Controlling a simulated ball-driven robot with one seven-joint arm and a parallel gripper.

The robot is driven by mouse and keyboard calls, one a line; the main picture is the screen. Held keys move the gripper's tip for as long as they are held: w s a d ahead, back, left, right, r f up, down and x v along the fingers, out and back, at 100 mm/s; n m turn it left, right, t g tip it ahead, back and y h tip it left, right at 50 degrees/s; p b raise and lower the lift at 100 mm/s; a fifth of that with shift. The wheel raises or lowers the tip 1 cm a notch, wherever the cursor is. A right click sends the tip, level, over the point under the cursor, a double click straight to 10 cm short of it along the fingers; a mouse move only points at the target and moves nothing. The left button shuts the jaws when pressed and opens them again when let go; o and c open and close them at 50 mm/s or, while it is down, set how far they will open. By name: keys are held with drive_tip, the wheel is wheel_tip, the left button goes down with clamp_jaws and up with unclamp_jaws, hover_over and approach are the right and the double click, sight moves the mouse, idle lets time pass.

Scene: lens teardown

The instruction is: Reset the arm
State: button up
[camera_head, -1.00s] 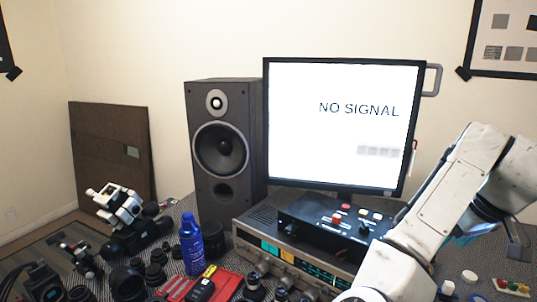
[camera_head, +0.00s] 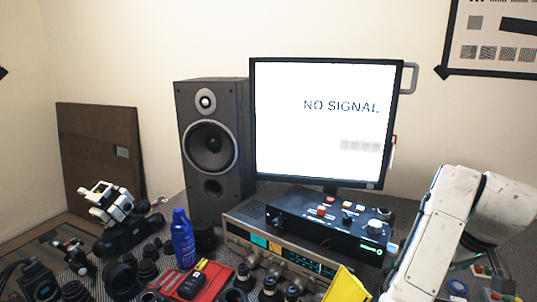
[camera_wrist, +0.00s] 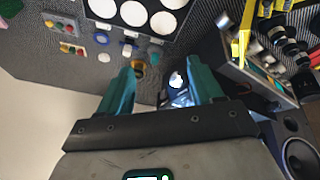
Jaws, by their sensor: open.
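My gripper (camera_wrist: 162,85) shows in the wrist view with its two teal fingers spread apart. It is open, and I see nothing held between the fingers. In the head view my white arm (camera_head: 440,235) rises at the right side and bends over. My gripper itself is out of sight there.
A monitor (camera_head: 325,120) reading "NO SIGNAL", a speaker (camera_head: 211,145) and a stacked receiver (camera_head: 285,250) stand near my arm. A blue can (camera_head: 183,240), a red tray (camera_head: 215,280) and several lens parts crowd the front left. A yellow object (camera_head: 346,286) stands at the bottom.

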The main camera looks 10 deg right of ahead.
drive_tip(key=s+a+f+g+h, duration=0.1)
drive_tip(key=s+a+f, duration=0.2)
drive_tip(key=s+f, duration=0.4)
drive_tip(key=s+a+f+h, duration=0.15)
drive_tip(key=s+f, duration=0.25)
drive_tip(key=f, duration=0.6)
drive_tip(key=s+a+f+g+y, duration=0.1)
drive_tip(key=s+a+f+y, duration=0.1)
drive_tip(key=s+a+f, duration=0.3)
drive_tip(key=s+a+f+y, duration=0.2)
drive_tip(key=s+a+f, duration=0.3)
drive_tip(key=s+a, duration=0.4)
drive_tip(key=s, duration=0.2)
drive_tip(key=shift+s+a+f+n+g, duration=0.15)
drive_tip(key=shift+s+a+n+g, duration=0.15)
drive_tip(key=shift+n+g, duration=0.1)
drive_tip(key=shift+c, duration=0.4)
